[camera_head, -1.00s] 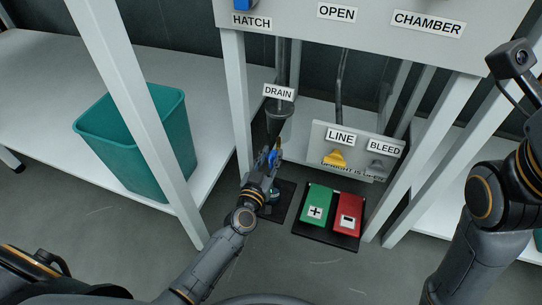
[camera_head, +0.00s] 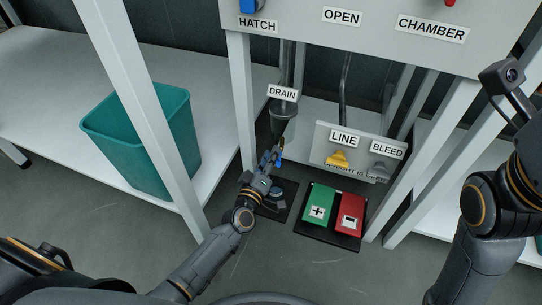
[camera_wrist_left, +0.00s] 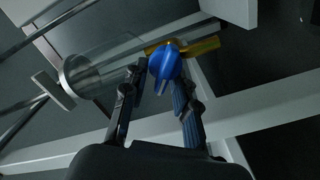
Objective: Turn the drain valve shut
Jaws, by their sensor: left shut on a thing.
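The DRAIN label (camera_head: 283,93) hangs by a vertical pipe with a dark funnel-like fitting (camera_head: 284,109) under the panel. The drain valve's blue handle (camera_wrist_left: 165,62) sits between my left fingertips in the left wrist view, beside a yellow brass-coloured body (camera_wrist_left: 206,47) and a clear tube (camera_wrist_left: 100,66). My left gripper (camera_head: 276,156) is below the DRAIN label and shut on the blue handle; it also shows in the left wrist view (camera_wrist_left: 162,76). The fingers hide much of the handle in the head view. My right arm is at the right edge; its gripper is out of view.
A yellow LINE knob (camera_head: 337,158) and grey BLEED knob (camera_head: 379,170) are on a low panel to the right. Green (camera_head: 318,203) and red (camera_head: 350,213) pedals lie on the floor. A frame leg (camera_head: 241,100) stands close left. A teal bin (camera_head: 150,165) is on the left shelf.

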